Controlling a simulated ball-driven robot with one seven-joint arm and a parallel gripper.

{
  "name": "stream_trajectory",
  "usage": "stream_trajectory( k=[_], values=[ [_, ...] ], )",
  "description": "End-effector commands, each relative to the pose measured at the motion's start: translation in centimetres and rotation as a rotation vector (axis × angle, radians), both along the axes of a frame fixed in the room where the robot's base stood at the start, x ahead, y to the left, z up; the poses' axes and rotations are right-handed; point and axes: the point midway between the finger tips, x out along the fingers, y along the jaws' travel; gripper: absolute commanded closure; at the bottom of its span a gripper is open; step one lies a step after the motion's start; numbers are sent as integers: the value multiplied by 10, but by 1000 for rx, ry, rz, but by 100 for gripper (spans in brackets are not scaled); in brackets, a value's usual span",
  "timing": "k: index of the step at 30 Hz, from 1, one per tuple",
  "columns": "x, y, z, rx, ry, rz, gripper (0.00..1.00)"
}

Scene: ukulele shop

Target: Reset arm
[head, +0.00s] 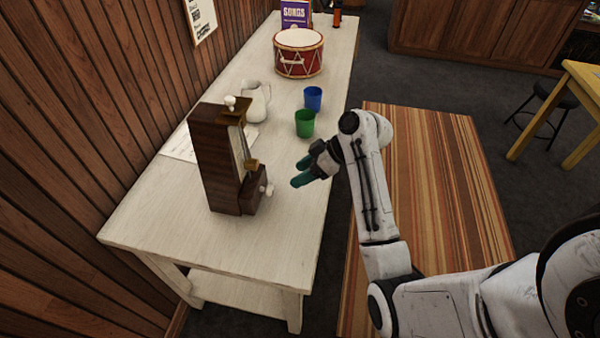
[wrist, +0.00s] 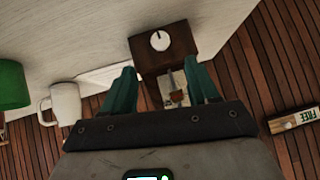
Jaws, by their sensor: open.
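My gripper (head: 300,173) has teal fingers and is held over the right part of the white table (head: 155,219). It is open, with nothing between its fingers. In the wrist view my gripper (wrist: 163,88) shows its two fingers spread apart. A brown wooden metronome (head: 213,160) stands upright on the table, to the left of the fingers and apart from them in the head view. In the wrist view the metronome (wrist: 162,46) appears beyond and between the fingertips, partly hidden by my gripper.
A green cup (head: 305,123), a blue cup (head: 313,98) and a white pitcher (head: 256,101) stand behind the metronome. A red drum (head: 298,53) and a purple songbook (head: 295,14) are farther back. Paper (head: 180,146) lies by the wooden wall (head: 60,110). The table's front is clear.

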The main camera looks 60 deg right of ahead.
Motion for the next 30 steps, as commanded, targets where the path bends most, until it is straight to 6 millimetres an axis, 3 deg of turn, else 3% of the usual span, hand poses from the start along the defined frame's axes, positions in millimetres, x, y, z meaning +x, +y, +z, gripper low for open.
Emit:
stream_trajectory(
  k=[14, 17, 20, 24, 30],
  values=[
    [-1, 7, -5, 3, 18, 0, 41],
    [-10, 32, -21, 10, 94, -10, 41],
    [-30, 73, -47, 9, 227, -40, 41],
    [-78, 131, -76, -37, 430, -113, 41],
    [-146, 176, -87, -148, 604, -234, 41]
  ],
)
